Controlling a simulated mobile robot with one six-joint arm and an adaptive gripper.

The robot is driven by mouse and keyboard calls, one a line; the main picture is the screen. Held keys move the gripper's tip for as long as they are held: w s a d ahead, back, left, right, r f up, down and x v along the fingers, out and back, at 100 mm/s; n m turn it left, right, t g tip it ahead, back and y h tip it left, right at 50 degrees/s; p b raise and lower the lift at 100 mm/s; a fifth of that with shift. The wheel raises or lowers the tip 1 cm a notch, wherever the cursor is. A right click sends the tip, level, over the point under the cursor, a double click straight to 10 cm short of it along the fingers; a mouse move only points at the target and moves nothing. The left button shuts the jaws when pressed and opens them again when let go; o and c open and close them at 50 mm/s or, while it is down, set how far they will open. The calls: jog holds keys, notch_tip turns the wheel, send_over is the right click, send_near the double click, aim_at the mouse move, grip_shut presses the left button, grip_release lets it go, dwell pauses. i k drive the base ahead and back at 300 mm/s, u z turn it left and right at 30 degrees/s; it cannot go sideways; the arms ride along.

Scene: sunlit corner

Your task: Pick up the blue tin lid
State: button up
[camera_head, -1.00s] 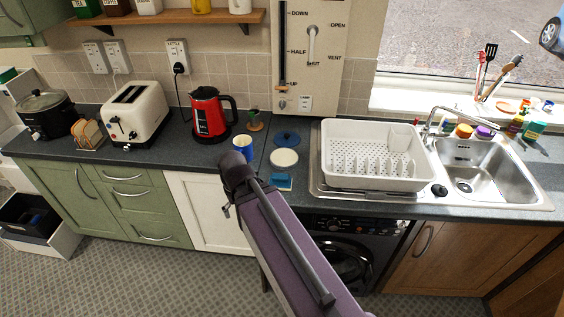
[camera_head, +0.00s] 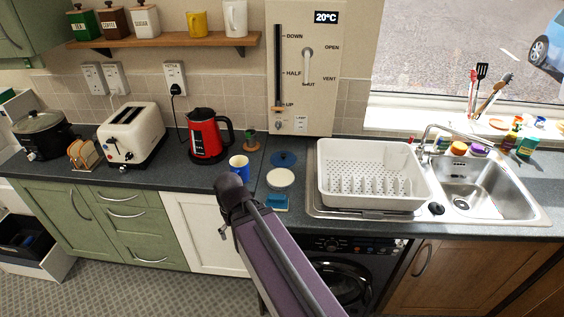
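The blue tin lid (camera_head: 285,158) is a flat, round blue disc with a small knob. It lies on the dark worktop behind a round cream-topped item (camera_head: 280,178), left of the white dish rack. My arm reaches up from the bottom of the picture, its dark end in front of the worktop edge, to the left of and nearer than the lid. Only a small dark part of my gripper (camera_head: 223,230) shows beside the arm; the fingers are mostly hidden, so I cannot see whether they are open. The lid is apart from my arm.
A blue mug (camera_head: 239,166) stands left of the cream-topped item, and a blue box-like item (camera_head: 275,201) lies in front of it. The red kettle (camera_head: 208,137) is farther left. The white dish rack (camera_head: 372,176) stands close on the right, beside the sink (camera_head: 477,190).

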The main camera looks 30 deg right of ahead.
aim_at(284, 160)
jog(key=k, duration=0.65)
jog(key=z, duration=0.3)
jog(key=i, duration=1.3)
jog(key=z, duration=0.45)
